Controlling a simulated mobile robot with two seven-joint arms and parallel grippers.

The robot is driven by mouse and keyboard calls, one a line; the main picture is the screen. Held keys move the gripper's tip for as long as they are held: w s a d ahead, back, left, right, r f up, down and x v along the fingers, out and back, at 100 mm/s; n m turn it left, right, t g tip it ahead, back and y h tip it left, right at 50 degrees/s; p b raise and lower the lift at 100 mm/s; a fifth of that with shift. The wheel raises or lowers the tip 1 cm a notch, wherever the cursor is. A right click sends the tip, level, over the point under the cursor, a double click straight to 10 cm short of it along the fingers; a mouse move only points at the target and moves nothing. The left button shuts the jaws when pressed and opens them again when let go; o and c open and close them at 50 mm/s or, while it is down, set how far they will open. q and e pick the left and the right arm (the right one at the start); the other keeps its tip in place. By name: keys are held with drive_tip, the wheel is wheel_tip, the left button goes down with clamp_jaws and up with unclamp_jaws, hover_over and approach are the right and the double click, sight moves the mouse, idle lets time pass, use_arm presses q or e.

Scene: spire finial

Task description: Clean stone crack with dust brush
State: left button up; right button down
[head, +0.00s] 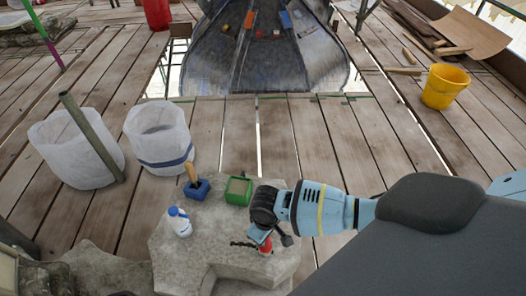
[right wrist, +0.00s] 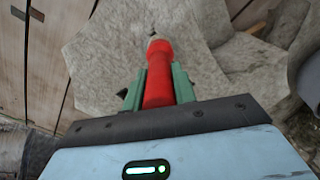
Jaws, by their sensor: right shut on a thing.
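A pale grey stone block (head: 200,255) stands on the planks at the lower middle. My right gripper (head: 267,240) is over its right part, shut on a red-handled tool (head: 266,246). In the right wrist view the red handle (right wrist: 158,75) lies between the green fingers (right wrist: 157,88), pointing away over the stone (right wrist: 205,65). Its working end is hardly visible, so I cannot tell whether it is the dust brush. A short dark mark (head: 243,244) shows beside the gripper; I cannot tell whether it is the crack. My left gripper is not in view.
On the stone are a blue holder (head: 196,190) with a wooden-handled tool (head: 191,172), a green box (head: 238,191) and a white bottle (head: 180,224). Two whitish bins (head: 160,138) (head: 72,150) stand left. A yellow bucket (head: 444,88) stands right. The deck has an opening around the spire (head: 265,60).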

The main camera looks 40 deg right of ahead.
drive_tip(key=shift+s+d, duration=0.1)
drive_tip(key=shift+d, duration=0.05)
drive_tip(key=shift+s+d+p, duration=0.9)
drive_tip(key=shift+s+p, duration=0.1)
drive_tip(key=shift+s, duration=0.05)
idle(0.4)
wheel_tip(320, 180, up, 7)
drive_tip(key=p, duration=0.7)
